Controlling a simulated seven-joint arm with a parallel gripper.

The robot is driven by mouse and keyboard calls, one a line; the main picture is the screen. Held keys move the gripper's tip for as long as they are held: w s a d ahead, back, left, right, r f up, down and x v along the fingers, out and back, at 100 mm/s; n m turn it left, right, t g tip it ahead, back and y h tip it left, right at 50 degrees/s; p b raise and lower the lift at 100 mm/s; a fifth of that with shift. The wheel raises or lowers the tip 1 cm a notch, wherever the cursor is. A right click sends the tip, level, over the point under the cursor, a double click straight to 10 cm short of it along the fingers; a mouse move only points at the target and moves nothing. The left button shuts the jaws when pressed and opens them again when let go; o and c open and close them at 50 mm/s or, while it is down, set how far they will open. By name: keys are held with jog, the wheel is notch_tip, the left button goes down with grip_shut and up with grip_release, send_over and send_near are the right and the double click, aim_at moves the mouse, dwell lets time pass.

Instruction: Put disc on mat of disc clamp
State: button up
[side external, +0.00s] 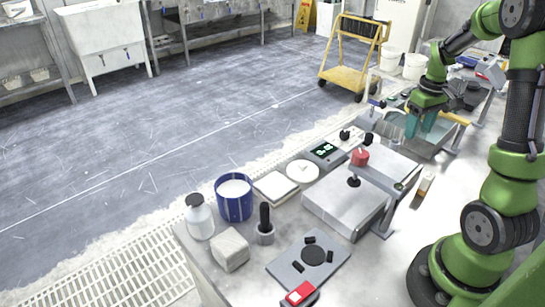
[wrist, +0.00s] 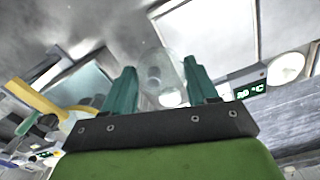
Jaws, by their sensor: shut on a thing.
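My gripper (side external: 420,121) is at the upper right in the side view, over the far part of the bench, with its teal fingers pointing down. In the wrist view, my gripper (wrist: 160,70) is shut on a clear, see-through disc (wrist: 157,62) between its fingers. The disc cannot be made out clearly in the side view. The disc clamp (side external: 284,266) is a grey plate at the near end of the bench, with small black pieces and a red-topped part at its front. Its round black mat (side external: 314,256) is bare. My gripper is well away from it.
A blue pot (side external: 234,205), a bottle (side external: 199,219), a pale block (side external: 230,250) and a black-handled tool (side external: 265,225) stand left of the clamp. A display unit (side external: 324,152) is farther back.

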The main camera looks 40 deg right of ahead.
jog(key=w+a+r+n, duration=0.15)
jog(key=w+a, duration=0.25)
jog(key=a, duration=0.5)
jog(key=w+a+r+n, duration=0.1)
jog(key=w+a+r, duration=0.25)
jog(key=a, duration=0.65)
jog(key=w+a+r+n, duration=0.1)
jog(key=w+a, duration=0.3)
jog(key=a, duration=0.5)
jog(key=n, duration=2)
send_over(314, 253)
notch_tip(314, 253, down, 9)
jog(key=shift+f, duration=3.35)
jog(key=shift+f, duration=0.5)
